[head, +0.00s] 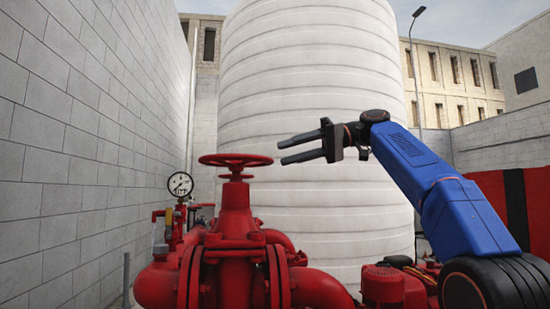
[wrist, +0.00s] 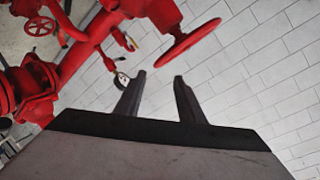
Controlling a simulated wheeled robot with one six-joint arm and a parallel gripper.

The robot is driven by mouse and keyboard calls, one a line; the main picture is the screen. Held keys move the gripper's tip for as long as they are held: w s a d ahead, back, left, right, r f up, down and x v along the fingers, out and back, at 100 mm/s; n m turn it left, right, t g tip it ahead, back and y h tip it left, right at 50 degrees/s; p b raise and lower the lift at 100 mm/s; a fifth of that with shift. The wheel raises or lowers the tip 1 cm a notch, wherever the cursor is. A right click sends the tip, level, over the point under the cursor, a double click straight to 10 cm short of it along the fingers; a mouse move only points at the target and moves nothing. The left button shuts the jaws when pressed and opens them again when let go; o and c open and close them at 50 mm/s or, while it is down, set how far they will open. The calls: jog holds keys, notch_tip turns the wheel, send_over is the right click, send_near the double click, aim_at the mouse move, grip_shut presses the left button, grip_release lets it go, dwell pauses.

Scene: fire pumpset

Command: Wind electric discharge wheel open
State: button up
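A red handwheel (head: 235,160) sits level on top of a red gate valve (head: 235,222) in the middle of the head view. In the wrist view the handwheel (wrist: 188,43) shows at the upper right, tilted in the picture, beyond the fingertips. My gripper (head: 280,152) is to the right of the wheel and slightly above it, pointing left, apart from it. In the wrist view my gripper (wrist: 160,76) has its two fingers spread with nothing between them. Whether this wheel is the electric discharge one cannot be told from any label.
A pressure gauge (head: 180,184) stands left of the valve; it also shows in the wrist view (wrist: 121,81). Another red handwheel (wrist: 40,26) is at the wrist view's upper left. A white tank (head: 310,100) stands behind, a block wall (head: 80,130) at left. Space above the wheel is clear.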

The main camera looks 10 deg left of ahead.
jog(key=shift+v, duration=2.65)
jog(key=shift+d, duration=0.1)
jog(key=shift+c, duration=0.4)
